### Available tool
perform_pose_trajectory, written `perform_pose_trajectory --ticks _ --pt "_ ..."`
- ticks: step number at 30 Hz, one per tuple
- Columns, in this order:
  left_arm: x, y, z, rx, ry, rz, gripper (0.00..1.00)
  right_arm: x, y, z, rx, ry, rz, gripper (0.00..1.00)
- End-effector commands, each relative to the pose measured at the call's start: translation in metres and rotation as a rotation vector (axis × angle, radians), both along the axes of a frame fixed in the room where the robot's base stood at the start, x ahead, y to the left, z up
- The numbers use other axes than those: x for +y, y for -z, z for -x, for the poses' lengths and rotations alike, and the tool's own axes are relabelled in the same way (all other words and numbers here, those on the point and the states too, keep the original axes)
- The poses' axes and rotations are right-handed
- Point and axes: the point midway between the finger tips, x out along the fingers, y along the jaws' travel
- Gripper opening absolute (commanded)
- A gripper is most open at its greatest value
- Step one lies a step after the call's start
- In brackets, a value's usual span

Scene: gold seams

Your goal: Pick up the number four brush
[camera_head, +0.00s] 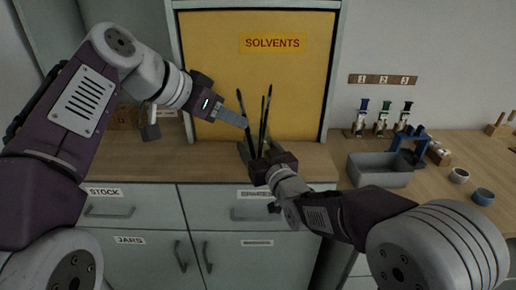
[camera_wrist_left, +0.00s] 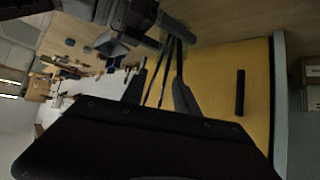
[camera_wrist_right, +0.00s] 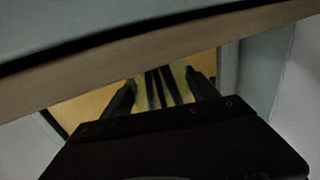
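Several dark, thin brushes (camera_head: 263,118) stand in a jar in front of the yellow cabinet door. No numbers are readable on them. They also show in the left wrist view (camera_wrist_left: 165,72) and the right wrist view (camera_wrist_right: 160,88). My left gripper (camera_head: 243,121) is open, its fingers pointing at the brushes from the left, with brushes showing between the fingers in its wrist view. My right gripper (camera_head: 253,152) is low at the jar. In its wrist view its fingers lie along both sides of the greenish jar (camera_wrist_right: 178,72). The jar is mostly hidden in the head view.
The yellow cabinet door (camera_head: 220,55) marked SOLVENTS stands behind the brushes. To the right are a grey bin (camera_head: 380,172), a blue stand (camera_head: 408,150), several small bottles (camera_head: 383,117) and two small bowls (camera_head: 459,175). Wooden counter (camera_head: 205,162) is clear left of the jar.

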Motion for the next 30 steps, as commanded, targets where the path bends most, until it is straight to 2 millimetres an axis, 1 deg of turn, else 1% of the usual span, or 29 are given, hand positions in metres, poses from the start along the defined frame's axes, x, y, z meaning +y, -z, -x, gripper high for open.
perform_pose_trajectory --ticks 1,2,3,5,6,10,12,14,16,18,19,21,23,24,26,29,30 --pt "0.000 0.000 0.000 0.000 0.000 0.000 0.36 0.000 0.000 0.000 0.000 0.000 0.000 0.52" --pt "0.000 0.000 0.000 0.000 0.000 0.000 0.36 0.000 0.000 0.000 0.000 0.000 0.000 0.44" --pt "0.000 0.000 0.000 0.000 0.000 0.000 0.36 0.000 0.000 0.000 0.000 0.000 0.000 0.33" --pt "0.000 0.000 0.000 0.000 0.000 0.000 0.36 0.000 0.000 0.000 0.000 0.000 0.000 0.16" --pt "0.000 0.000 0.000 0.000 0.000 0.000 0.31 0.000 0.000 0.000 0.000 0.000 0.000 0.13" --pt "0.000 0.000 0.000 0.040 -0.047 0.041 0.31 0.000 0.000 0.000 0.000 0.000 0.000 0.13" --pt "0.005 0.002 -0.003 0.107 -0.142 0.096 0.31 0.000 0.000 0.000 0.000 0.000 0.000 0.13" --pt "0.021 0.013 -0.008 0.185 -0.289 0.120 0.31 0.000 0.000 0.000 0.000 0.000 0.000 0.13" --pt "0.053 0.034 -0.015 0.278 -0.517 0.126 0.31 0.000 0.000 0.000 0.000 0.000 0.000 0.13" --pt "0.088 0.052 -0.016 0.333 -0.756 0.117 0.31 0.000 0.000 0.000 0.000 0.000 0.000 0.13" --pt "0.099 0.058 -0.016 0.341 -0.848 0.110 0.31 0.000 0.000 0.000 0.000 0.000 0.000 0.13" --pt "0.117 0.067 -0.013 0.323 -1.037 0.087 0.31 0.000 0.000 0.000 0.000 0.000 0.000 0.13" --pt "0.125 0.067 -0.012 0.265 -1.160 0.069 0.31 0.000 0.000 0.000 0.000 0.000 0.000 0.13" --pt "0.125 0.063 -0.012 0.206 -1.219 0.060 0.31 0.000 0.000 0.000 0.001 0.000 0.000 0.13" --pt "0.118 0.052 -0.012 0.096 -1.267 0.057 0.31 0.000 0.000 0.000 0.001 0.000 0.000 0.13" --pt "0.082 0.024 -0.010 -0.112 -1.222 0.057 0.31 0.000 0.000 0.000 0.001 0.000 0.000 0.13" --pt "0.062 0.013 -0.007 -0.178 -1.168 0.052 0.31 0.000 0.000 0.000 0.001 0.000 0.000 0.13"
